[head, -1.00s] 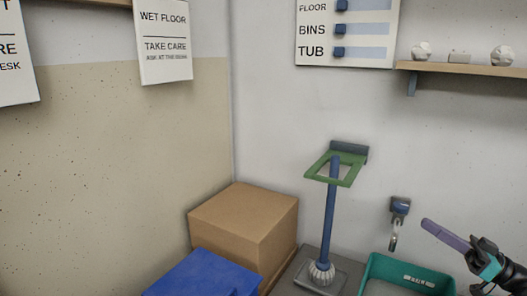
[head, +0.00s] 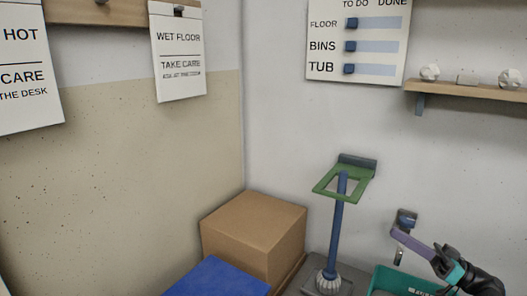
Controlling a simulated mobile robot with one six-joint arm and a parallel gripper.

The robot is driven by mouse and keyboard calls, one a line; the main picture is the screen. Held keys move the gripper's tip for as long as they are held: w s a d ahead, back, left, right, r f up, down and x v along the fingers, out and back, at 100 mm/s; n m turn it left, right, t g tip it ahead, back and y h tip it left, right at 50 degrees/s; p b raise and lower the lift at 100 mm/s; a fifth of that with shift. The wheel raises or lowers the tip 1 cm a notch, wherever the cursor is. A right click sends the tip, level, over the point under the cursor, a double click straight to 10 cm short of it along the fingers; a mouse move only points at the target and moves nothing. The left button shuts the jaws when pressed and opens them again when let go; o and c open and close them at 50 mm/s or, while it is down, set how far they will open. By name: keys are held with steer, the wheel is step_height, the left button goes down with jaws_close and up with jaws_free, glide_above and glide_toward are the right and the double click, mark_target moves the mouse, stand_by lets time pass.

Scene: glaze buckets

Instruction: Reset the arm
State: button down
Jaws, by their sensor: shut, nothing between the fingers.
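My gripper (head: 397,234) is at the lower right, its long purple fingers shut together and pointing up and left. Nothing shows between them. Behind the fingers is a teal band and my black wrist, which runs off towards the lower right corner. The fingers overlap a wall hook (head: 407,217) in the picture and hide part of it; I cannot tell whether they touch.
A teal tub (head: 385,279) lies below my gripper. A blue post with a green frame (head: 330,195) on top stands left of it. A cardboard box (head: 255,232) and a blue box (head: 222,280) fill the corner. A wooden shelf (head: 465,91) and a chart (head: 380,65) are above.

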steer(key=w+a+f+m+g+p, duration=0.1)
steer(key=a+f+g+p, duration=0.3)
steer(key=a, duration=0.6)
steer(key=w+a+f+g+p, duration=0.15)
steer(key=a+f+p, duration=0.35)
steer(key=a, duration=0.5)
steer(key=s+a+f+m+g+h+p, duration=0.2)
steer(key=s+a+f+g+h+p, duration=0.3)
steer(key=s+a+f+p, duration=0.65)
steer(key=s+f+m+g+h+p, duration=0.1)
steer(key=s+f+g+h+p, duration=0.2)
steer(key=s+f, duration=0.4)
steer(key=s+f+m+g+h+p, duration=0.1)
steer(key=s+f+g+h, duration=0.35)
steer(key=s, duration=0.55)
steer(key=d+f+m+t+h, duration=0.1)
steer(key=d+f+h, duration=0.2)
steer(key=d, duration=0.3)
steer(key=s+d+f+m+h, duration=0.1)
steer(key=d+f+m+h, duration=0.1)
steer(key=d+f+h, duration=0.1)
steer(key=d+h, duration=0.1)
steer(key=d, duration=0.1)
steer(key=shift+s+d+f+t, duration=0.15)
steer(key=shift+d+t, duration=0.2)
steer(key=shift+t, duration=0.05)
